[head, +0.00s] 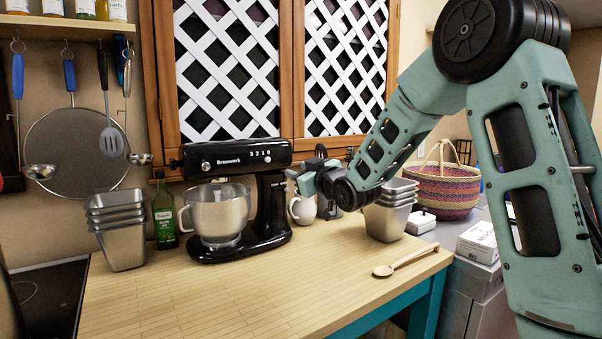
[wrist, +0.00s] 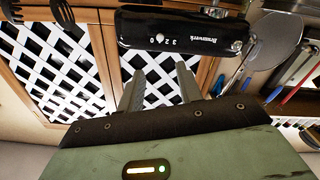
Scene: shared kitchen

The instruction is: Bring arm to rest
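My arm reaches in from the right in the head view. My gripper (head: 298,178) is above the wooden table (head: 190,300), close to the right end of the black stand mixer's head. In the wrist view my gripper (wrist: 158,82) shows two grey fingers spread apart with nothing between them. The black mixer (head: 235,157) also shows upside down in the wrist view (wrist: 180,32), beyond the fingertips. I cannot tell the exact gap between the fingers and the mixer.
A wooden spoon (head: 405,262) lies at the table's right edge. Steel containers (head: 385,222) and a white mug (head: 302,209) stand near my wrist. A green bottle (head: 165,215) and more steel containers (head: 120,240) stand left of the mixer. The table's front is clear.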

